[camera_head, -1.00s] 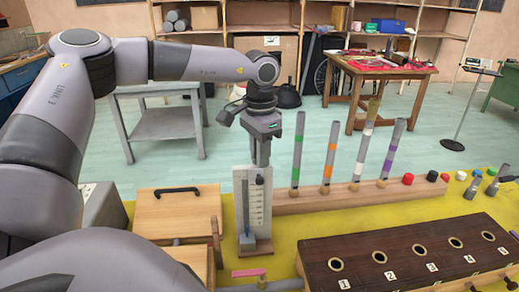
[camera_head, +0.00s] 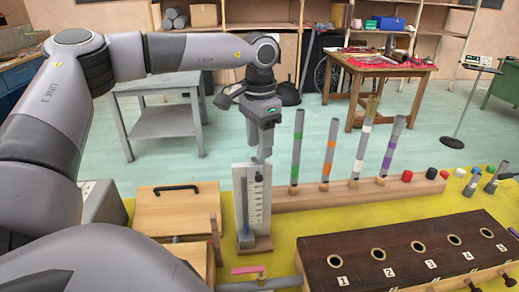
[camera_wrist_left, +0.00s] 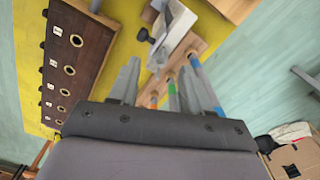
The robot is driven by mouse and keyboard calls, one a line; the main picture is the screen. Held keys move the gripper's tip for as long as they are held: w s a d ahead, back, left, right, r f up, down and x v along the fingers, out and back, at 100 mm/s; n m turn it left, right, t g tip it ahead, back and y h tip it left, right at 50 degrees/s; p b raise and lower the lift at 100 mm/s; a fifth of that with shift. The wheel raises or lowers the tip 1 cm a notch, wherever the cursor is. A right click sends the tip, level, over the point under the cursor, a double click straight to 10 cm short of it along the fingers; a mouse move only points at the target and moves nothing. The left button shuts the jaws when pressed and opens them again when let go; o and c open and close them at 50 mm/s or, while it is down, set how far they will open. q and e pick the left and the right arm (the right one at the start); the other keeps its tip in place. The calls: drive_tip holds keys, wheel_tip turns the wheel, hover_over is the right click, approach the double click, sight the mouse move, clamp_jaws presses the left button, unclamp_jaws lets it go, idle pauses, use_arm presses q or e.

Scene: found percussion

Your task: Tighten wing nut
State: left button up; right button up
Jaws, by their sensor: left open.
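A stand with a white scale plate (camera_head: 257,206) stands upright on the yellow table top, with a small wooden block at its foot. It also shows in the left wrist view (camera_wrist_left: 177,30), with a dark knob (camera_wrist_left: 143,34) beside it. I cannot tell which part is the wing nut. My left gripper (camera_head: 260,160) points down near the top of the stand in the head view. My right gripper is not in view.
A wooden rail (camera_head: 330,197) holding several upright tubes with coloured bands runs right of the stand. A dark board with numbered holes (camera_head: 425,246) lies in front on the right. A wooden box with a black handle (camera_head: 176,212) is on the left. A pink bar (camera_head: 248,270) lies in front.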

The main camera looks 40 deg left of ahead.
use_arm(q)
wheel_tip(320, 180, up, 4)
drive_tip(key=shift+r, duration=0.1)
drive_tip(key=n, duration=0.3)
drive_tip(key=shift+d+n, duration=0.25)
drive_tip(key=shift+n, duration=0.05)
drive_tip(key=n+b, duration=0.1)
drive_tip(key=n, duration=0.9)
drive_tip(key=n+b, duration=0.1)
drive_tip(key=n, duration=1)
drive_tip(key=s+a+n+b, duration=0.1)
drive_tip(key=n, duration=1)
drive_tip(key=shift+s+r, duration=0.1)
drive_tip(key=shift+r, duration=0.05)
drive_tip(key=shift+f+n, duration=0.3)
drive_tip(key=shift+f, duration=0.05)
wheel_tip(320, 180, down, 6)
drive_tip(key=shift+f+p, duration=0.25)
drive_tip(key=shift+p, duration=0.1)
